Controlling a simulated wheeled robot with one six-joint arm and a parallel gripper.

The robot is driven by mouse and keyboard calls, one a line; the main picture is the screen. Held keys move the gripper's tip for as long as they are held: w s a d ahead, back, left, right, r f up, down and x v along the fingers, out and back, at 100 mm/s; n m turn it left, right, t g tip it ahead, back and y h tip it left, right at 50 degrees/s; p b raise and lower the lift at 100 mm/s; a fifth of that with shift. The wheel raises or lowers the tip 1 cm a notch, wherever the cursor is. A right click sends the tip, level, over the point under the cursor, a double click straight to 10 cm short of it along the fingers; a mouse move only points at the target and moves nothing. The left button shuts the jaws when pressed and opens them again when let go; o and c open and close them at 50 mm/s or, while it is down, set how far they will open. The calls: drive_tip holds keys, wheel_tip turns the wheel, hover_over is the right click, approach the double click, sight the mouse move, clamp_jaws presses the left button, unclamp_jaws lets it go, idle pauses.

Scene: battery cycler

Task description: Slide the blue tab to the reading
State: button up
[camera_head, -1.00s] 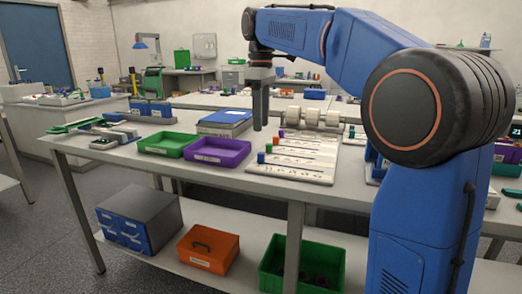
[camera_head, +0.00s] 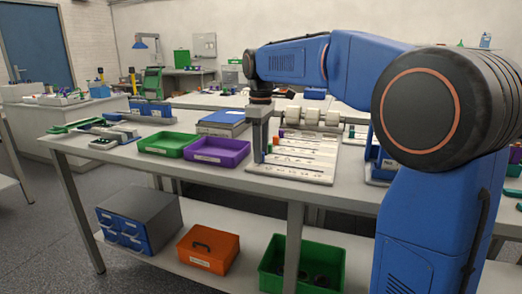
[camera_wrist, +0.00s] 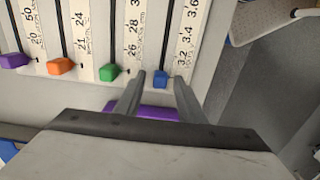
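The blue tab (camera_wrist: 160,79) sits at the near end of its slot on the slider board, below the 3.2 mark; 3.4 and 3.6 follow farther up. My gripper (camera_wrist: 159,80) is open, with its fingertips on either side of the blue tab and a small gap showing at each side. In the head view my gripper (camera_head: 260,154) points straight down at the left edge of the slider board (camera_head: 318,178) and largely hides the blue tab. Green (camera_wrist: 109,72), orange (camera_wrist: 60,66) and purple (camera_wrist: 14,60) tabs sit in neighbouring slots.
A purple tray (camera_head: 220,158) and a green tray (camera_head: 166,151) stand left of the board. A blue binder-like object (camera_head: 224,117) and a rack with white rolls (camera_head: 312,115) lie behind. The green tab is close beside my gripper's finger.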

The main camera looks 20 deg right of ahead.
clamp_jaws()
approach(307, 169)
wheel_tip(307, 169, down, 5)
drive_tip(key=shift+f, duration=0.2)
unclamp_jaws()
wheel_tip(307, 169, up, 17)
drive_tip(key=shift+r, duration=0.2)
idle(0.4)
idle(0.4)
